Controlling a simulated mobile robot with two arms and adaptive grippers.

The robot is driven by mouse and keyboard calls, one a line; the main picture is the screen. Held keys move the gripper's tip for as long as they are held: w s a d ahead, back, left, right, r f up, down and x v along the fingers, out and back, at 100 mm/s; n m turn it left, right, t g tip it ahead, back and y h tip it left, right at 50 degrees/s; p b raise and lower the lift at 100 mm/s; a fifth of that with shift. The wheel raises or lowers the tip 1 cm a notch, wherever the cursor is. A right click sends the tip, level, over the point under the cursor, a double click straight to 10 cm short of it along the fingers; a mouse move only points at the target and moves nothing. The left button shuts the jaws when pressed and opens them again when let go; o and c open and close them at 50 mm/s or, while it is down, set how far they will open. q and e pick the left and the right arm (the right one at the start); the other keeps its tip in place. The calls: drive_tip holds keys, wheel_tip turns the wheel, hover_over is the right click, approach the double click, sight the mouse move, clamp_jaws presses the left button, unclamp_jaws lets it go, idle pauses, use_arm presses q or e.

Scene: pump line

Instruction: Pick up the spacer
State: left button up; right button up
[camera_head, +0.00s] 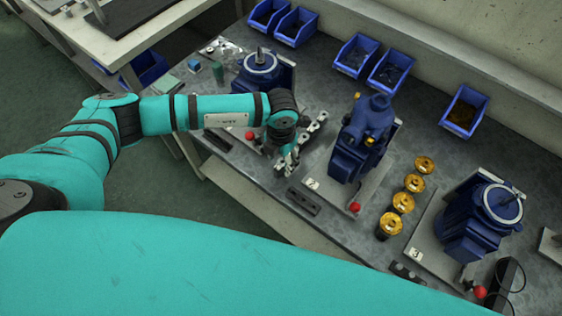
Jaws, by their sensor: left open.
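My left gripper (286,164) points down over the grey workbench (345,228), open, with its fingers just left of the middle pump stand. A row of small silver parts (316,124) stands right behind it, partly hidden by my wrist. I cannot tell for sure which part is the spacer; the silver parts may include it. A dark block with holes (303,201) lies in front of the gripper, apart from it. Nothing can be made out between the fingers. My right gripper is not in view.
Blue pumps stand at the left (262,66), middle (362,135) and right (482,222), on plates with red knobs. Several golden round parts (404,203) stand in a line between the middle and right pumps. Blue bins (356,55) line the back wall.

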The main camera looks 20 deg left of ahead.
use_arm(q)
drive_tip(key=shift+f, duration=0.2)
drive_tip(key=shift+c, duration=0.4)
drive_tip(key=c, duration=0.7)
